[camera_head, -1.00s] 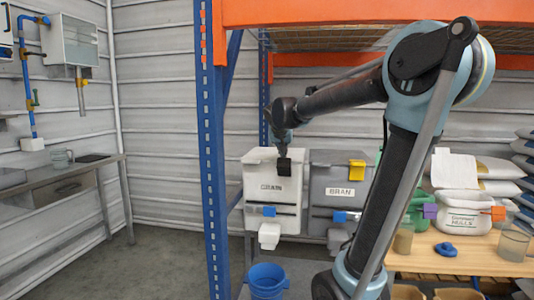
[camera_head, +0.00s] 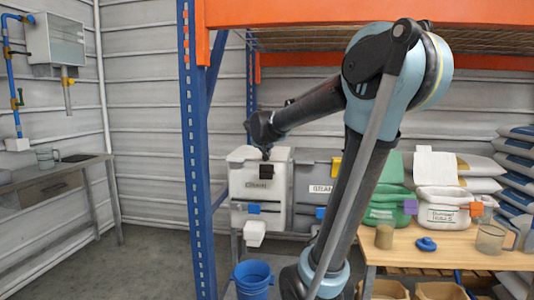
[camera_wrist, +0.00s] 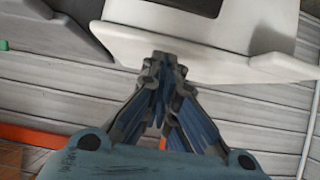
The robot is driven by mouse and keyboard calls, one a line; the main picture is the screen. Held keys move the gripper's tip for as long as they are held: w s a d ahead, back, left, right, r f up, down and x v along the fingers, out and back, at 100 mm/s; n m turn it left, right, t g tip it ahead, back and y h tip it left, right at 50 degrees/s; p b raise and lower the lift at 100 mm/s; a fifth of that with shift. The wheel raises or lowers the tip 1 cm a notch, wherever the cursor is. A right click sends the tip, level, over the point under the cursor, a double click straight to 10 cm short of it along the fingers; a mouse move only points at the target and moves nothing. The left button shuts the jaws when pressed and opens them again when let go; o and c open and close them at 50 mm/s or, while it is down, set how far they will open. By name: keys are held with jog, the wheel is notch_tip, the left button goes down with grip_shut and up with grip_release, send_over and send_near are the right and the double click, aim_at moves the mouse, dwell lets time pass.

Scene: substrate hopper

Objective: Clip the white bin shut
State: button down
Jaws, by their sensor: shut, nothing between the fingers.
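The white bin (camera_head: 241,187), labelled GRAIN, stands on the rack left of a grey bin. It fills the top right of the wrist view as a pale body with a projecting edge (camera_wrist: 215,58). My gripper (camera_head: 266,154) is at the top of the white bin in the head view. In the wrist view its fingers (camera_wrist: 165,62) are together and empty, overlapping the pale edge; contact is unclear.
The grey bin (camera_head: 306,190), labelled BRAN, is close on the right. A blue upright (camera_head: 197,160) stands to the left. A blue bucket (camera_head: 253,280) is below the bin's white chute (camera_head: 255,232). A wooden table (camera_head: 450,257) with sacks and cups is at right.

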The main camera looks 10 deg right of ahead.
dwell(0.3)
jog(key=r, duration=0.1)
jog(key=w+r, duration=0.1)
jog(key=r, duration=0.1)
jog(key=shift+w+d+r, duration=0.25)
jog(key=shift+d+r, duration=0.05)
jog(key=shift+r, duration=0.1)
jog(key=s+a, duration=0.3)
jog(key=s, duration=0.6)
jog(key=shift+s, duration=0.3)
jog(key=s+d+f+n+g+y, duration=0.1)
jog(key=s+d+f+g, duration=0.25)
jog(key=s+f, duration=0.7)
jog(key=s+d+f+n+g, duration=0.1)
jog(key=s+d+f+g, duration=0.3)
jog(key=s+f, duration=0.7)
jog(key=s+a+f+n+g+y, duration=0.1)
jog(key=s+f+y, duration=0.1)
jog(key=s+f, duration=0.6)
jog(key=shift+a+f+n, duration=0.25)
jog(key=shift+f+n, duration=0.15)
jog(key=shift+f, duration=0.45)
